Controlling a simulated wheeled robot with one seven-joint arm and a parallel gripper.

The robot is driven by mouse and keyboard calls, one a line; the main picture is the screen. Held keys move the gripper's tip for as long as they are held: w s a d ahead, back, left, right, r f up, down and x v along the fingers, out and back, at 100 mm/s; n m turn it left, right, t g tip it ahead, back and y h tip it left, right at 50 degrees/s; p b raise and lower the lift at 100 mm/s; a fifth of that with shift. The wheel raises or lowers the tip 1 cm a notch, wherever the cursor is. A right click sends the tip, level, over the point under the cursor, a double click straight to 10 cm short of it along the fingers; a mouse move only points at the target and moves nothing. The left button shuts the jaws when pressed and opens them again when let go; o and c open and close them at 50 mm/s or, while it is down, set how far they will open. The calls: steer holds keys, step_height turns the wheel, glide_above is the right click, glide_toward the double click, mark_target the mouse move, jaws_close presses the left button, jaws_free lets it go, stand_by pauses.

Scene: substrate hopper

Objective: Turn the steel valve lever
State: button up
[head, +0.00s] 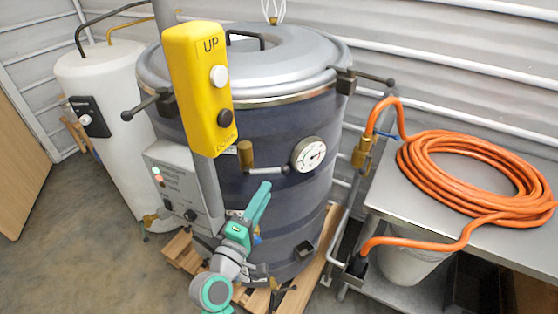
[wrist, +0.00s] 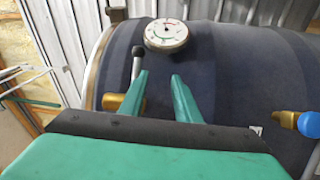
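The steel valve lever (head: 268,170) is a short bar on a brass valve (head: 246,155) on the front of the dark, jacketed drum. In the head view it points right, toward the gauge, and ends in a dark knob. In the wrist view the lever (wrist: 136,68) points up from its brass body (wrist: 112,103), just left of my left finger, which covers part of this area. My green gripper (head: 263,188) is below the lever in the head view. Its fingers (wrist: 160,75) are apart with nothing between them. Contact with the lever cannot be told.
A round gauge (head: 308,154) sits right of the lever. A yellow UP pendant (head: 199,85) hangs in front of the drum (head: 285,120). A grey control box (head: 177,187) is at left. A blue-handled brass valve (wrist: 308,123) is at right in the wrist view. An orange hose (head: 470,178) lies on a steel bench.

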mark_target(268, 170)
steer(key=shift+m+h, duration=0.7)
steer(key=shift+h, duration=0.1)
steer(key=w+d+r, duration=0.1)
steer(key=w+r, duration=0.1)
steer(key=w+d+r, duration=0.1)
steer(key=w+d, duration=0.1)
steer(key=w, duration=0.1)
steer(key=w+d+r, duration=0.1)
steer(key=w+r, duration=0.1)
steer(key=w, duration=0.1)
steer(key=shift+d+r, duration=0.3)
steer(key=shift+r, duration=0.05)
steer(key=shift+g, duration=0.3)
steer(key=shift+c, duration=0.5)
steer(key=shift+d, duration=0.15)
jaws_close()
